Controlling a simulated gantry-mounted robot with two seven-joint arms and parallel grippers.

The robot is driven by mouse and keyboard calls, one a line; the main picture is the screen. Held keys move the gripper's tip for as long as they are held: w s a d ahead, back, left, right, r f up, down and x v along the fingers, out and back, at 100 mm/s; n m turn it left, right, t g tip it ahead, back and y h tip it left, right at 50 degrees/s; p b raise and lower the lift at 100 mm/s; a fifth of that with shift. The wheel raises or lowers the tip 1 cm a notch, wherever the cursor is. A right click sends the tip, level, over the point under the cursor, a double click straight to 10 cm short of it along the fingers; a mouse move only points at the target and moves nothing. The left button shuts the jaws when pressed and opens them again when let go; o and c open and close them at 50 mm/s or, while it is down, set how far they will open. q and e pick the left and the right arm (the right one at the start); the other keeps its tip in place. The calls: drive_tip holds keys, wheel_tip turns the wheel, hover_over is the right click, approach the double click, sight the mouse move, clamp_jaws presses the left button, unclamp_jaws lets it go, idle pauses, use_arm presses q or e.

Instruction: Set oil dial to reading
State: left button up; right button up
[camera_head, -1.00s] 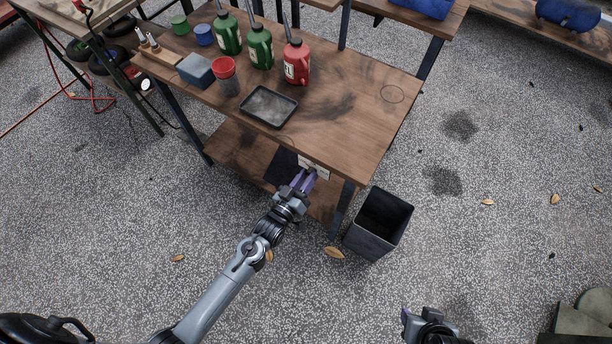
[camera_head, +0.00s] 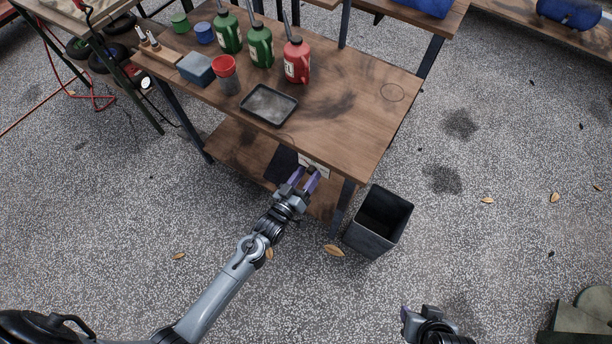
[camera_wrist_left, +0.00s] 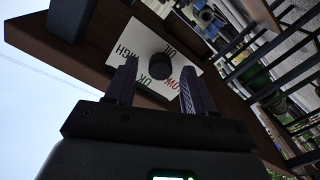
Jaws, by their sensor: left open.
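The oil dial is a white plate (camera_head: 319,167) on the front edge of the wooden workbench. In the left wrist view the plate (camera_wrist_left: 171,45) reads OIL, HIGH, OK and LOW, upside down, around a round black knob (camera_wrist_left: 152,67). No pointer mark on the knob can be made out, so its reading is unclear. My left gripper (camera_head: 305,175) is open in front of the dial. In the left wrist view its fingers (camera_wrist_left: 155,74) stand on either side of the knob, apart from it. My right gripper (camera_head: 406,312) is partly in view at the bottom, far from the bench.
The benchtop (camera_head: 350,120) holds a black tray (camera_head: 268,104), a red oil can (camera_head: 297,62), green cans (camera_head: 261,48), a red-lidded jar (camera_head: 226,78) and a blue box (camera_head: 196,69). A dark bin (camera_head: 372,232) stands on the floor right of the dial.

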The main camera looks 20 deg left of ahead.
use_arm(q)
drive_tip(key=s+a+p, duration=0.1)
drive_tip(key=s+p, duration=0.1)
drive_tip(key=s, duration=0.8)
drive_tip(key=shift+s+a, duration=0.35)
drive_tip(key=shift+a, duration=0.05)
wheel_tip(320, 180, up, 10)
drive_tip(key=s+a+f+m+g+p, duration=0.1)
drive_tip(key=s+a+m+g+p, duration=0.15)
drive_tip(key=g, duration=0.25)
drive_tip(key=s+a+r+m+g+y, duration=0.1)
drive_tip(key=s+a+m+g+y, duration=0.15)
drive_tip(key=s+g, duration=0.8)
wheel_tip(320, 180, up, 38)
drive_tip(key=s+t+p, duration=0.1)
drive_tip(key=s+p, duration=0.1)
drive_tip(key=p, duration=3.5)
wheel_tip(320, 180, down, 58)
drive_tip(key=b, duration=5.7)
drive_tip(key=shift+w+d+m, duration=0.25)
drive_tip(key=shift+d+m, duration=0.05)
drive_tip(key=shift+d, duration=0.1)
